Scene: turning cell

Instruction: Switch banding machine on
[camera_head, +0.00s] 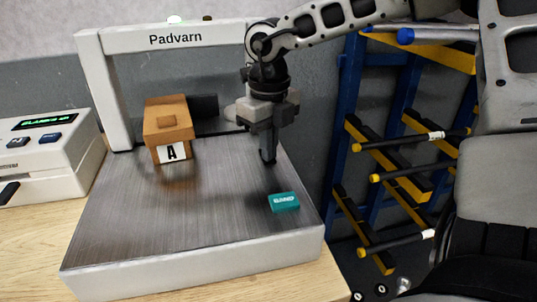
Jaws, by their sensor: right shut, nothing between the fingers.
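The banding machine, a light grey arch (176,38) lettered "Padvarn" over a brushed metal table (185,215), stands on a wooden bench. A teal button block (284,202), apparently lettered "BAND", sits near the front right of the metal table. A pale, slightly green lamp (175,19) and a small dark part (207,18) show on top of the arch. My right gripper (268,157) points down, shut and empty, behind the teal block and apart from it in the picture. It hides part of the arch's right post. My left gripper is out of view.
A brown carton (168,122) labelled "A" stands on the table's back left, beside a dark cylinder (203,106). A white device (45,150) with a green display stands left. A blue and yellow rack (348,100) with rods stands right. The table's front is clear.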

